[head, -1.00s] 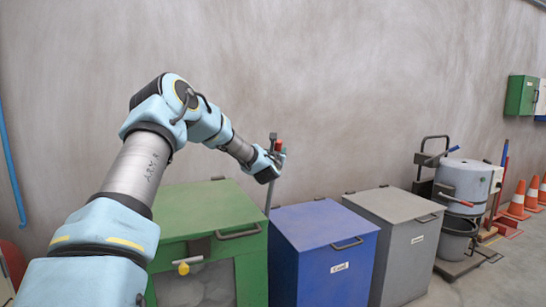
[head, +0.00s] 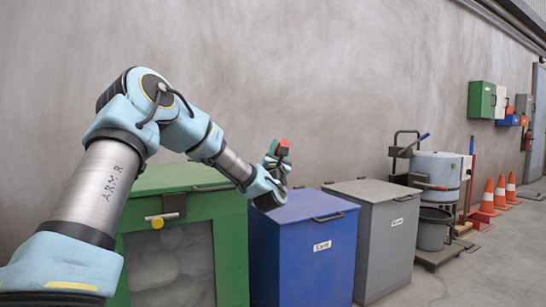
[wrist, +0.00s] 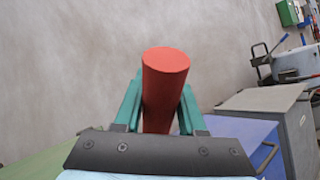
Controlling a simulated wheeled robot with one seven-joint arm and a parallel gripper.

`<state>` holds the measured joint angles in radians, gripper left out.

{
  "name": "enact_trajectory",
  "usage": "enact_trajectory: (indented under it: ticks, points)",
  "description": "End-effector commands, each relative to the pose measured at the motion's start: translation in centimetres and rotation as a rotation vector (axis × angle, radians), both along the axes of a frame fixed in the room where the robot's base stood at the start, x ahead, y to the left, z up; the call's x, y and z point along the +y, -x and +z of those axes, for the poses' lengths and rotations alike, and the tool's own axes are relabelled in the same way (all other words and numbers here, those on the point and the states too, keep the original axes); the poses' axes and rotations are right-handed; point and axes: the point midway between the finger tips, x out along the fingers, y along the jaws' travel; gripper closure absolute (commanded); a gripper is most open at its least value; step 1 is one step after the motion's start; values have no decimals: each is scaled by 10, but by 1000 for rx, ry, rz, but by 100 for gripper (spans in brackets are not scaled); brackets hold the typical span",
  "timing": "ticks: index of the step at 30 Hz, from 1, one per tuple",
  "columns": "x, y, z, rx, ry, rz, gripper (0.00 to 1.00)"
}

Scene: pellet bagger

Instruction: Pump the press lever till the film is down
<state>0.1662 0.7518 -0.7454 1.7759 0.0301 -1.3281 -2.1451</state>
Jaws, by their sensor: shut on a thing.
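My gripper (head: 277,160) is shut on the red grip of the press lever (head: 284,148), above the back left of the blue bin. In the wrist view the red grip (wrist: 165,85) stands between the green fingers (wrist: 158,105), its round end free above them. The lever's shaft is hidden behind my gripper and the blue bin. The green bin (head: 200,177) stands at the left, lid shut. Pale grey bulging film (head: 170,262) shows through its front window. I cannot tell how far down it is pressed.
The blue bin (head: 318,240) and a grey bin (head: 385,235) stand close to the right of the green one. Beyond are a grey drum machine (head: 436,170) with a bucket and orange cones (head: 500,190). The wall rises behind; open floor lies at the right.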

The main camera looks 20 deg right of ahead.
Motion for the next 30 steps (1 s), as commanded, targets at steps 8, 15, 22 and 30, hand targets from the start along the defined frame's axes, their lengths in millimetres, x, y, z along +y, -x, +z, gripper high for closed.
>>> enact_trajectory:
  ticks: [8, 15, 22, 30]
  points:
    - [-5, 35, -47, -121, -15, -2, 100]
    - [-7, 53, -66, -189, -24, -1, 100]
    - [-8, 60, -74, -222, -28, -1, 100]
    - [-8, 62, -74, -230, -30, -1, 100]
